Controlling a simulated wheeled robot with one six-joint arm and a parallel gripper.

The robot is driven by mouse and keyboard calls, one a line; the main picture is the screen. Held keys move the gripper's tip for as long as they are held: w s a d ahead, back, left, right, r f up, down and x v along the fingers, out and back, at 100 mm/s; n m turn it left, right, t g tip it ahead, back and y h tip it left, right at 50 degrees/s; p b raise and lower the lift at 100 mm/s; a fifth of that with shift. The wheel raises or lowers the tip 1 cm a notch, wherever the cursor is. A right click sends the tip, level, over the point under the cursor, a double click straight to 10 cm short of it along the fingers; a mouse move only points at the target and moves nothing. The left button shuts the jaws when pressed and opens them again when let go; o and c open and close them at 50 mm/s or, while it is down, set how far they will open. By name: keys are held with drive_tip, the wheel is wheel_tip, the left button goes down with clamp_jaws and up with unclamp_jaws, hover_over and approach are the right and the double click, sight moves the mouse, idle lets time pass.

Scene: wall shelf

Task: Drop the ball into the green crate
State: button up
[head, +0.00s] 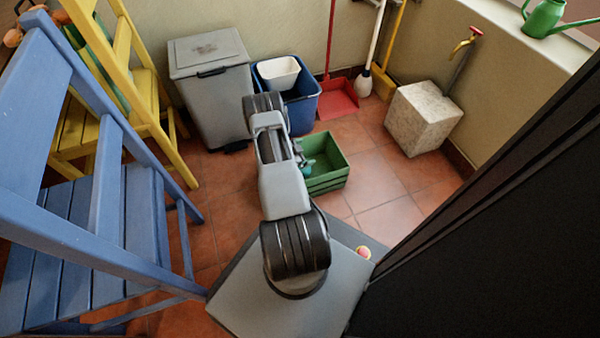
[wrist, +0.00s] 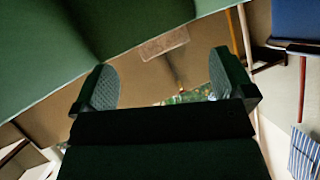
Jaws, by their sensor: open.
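The green crate (head: 337,179) stands on the tiled floor, just right of my arm in the head view. A small teal rounded thing, which looks like the ball (head: 306,169), shows at the crate's left side, low by the end of my arm. It is partly hidden, and I cannot tell whether it touches the crate's floor. My gripper (wrist: 163,63) is open in the wrist view, with nothing between its two fingers. In the head view its fingers are mostly hidden behind my arm, beside the crate. A large green surface fills the upper left of the wrist view.
A grey bin (head: 210,90) and a blue bucket (head: 303,112) with a white tub (head: 278,72) stand behind. A red dustpan (head: 338,99) and stone block (head: 423,118) are further right. Blue (head: 85,210) and yellow (head: 150,105) chairs fill the left. Floor right of the crate is clear.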

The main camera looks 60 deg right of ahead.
drive_tip(key=p+v, duration=0.5)
drive_tip(key=v, duration=0.8)
drive_tip(key=shift+a, duration=0.3)
drive_tip(key=shift+r, duration=0.1)
